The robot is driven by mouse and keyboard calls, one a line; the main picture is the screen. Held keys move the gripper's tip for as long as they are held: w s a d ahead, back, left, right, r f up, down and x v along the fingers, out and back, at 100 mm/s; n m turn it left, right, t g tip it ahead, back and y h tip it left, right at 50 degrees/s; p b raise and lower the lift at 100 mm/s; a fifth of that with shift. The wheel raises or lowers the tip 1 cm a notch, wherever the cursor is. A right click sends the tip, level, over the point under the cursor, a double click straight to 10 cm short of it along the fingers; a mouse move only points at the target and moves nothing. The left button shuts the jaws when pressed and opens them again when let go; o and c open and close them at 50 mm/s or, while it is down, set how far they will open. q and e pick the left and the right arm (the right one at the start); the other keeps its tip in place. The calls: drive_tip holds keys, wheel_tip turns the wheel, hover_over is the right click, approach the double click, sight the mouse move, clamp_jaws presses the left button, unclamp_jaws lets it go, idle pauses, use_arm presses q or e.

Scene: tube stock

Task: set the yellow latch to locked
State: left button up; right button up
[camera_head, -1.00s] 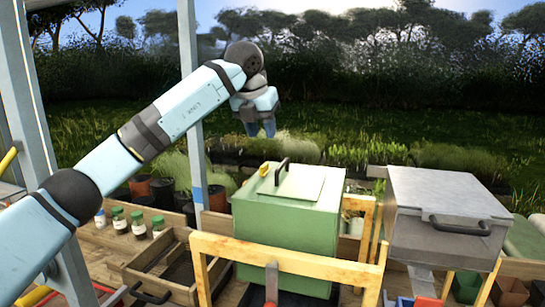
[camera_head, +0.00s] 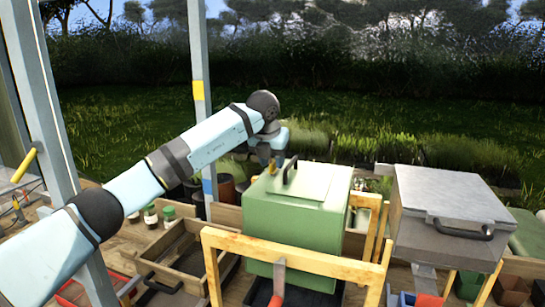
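The green box (camera_head: 297,222) stands in the middle of the bench with its lid down and a dark handle (camera_head: 290,170) on top. The yellow latch (camera_head: 272,166) is at the left back of the lid, mostly hidden by my gripper, so its setting cannot be read. My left gripper (camera_head: 271,160) points down right at the latch, its fingers a little apart. I cannot tell whether it touches the latch. My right gripper is not in view.
A grey metal box (camera_head: 445,190) with a dark handle stands to the right. A wooden frame (camera_head: 290,257) crosses in front of the green box. An open wooden tray (camera_head: 178,250) and jars (camera_head: 169,213) are left. A grey post (camera_head: 199,80) rises behind my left arm.

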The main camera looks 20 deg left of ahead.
use_arm(q)
drive_tip(key=shift+w+f, duration=0.3)
drive_tip(key=shift+f, duration=0.15)
drive_tip(key=shift+s+r, duration=0.1)
drive_tip(key=c, duration=0.6)
clamp_jaws()
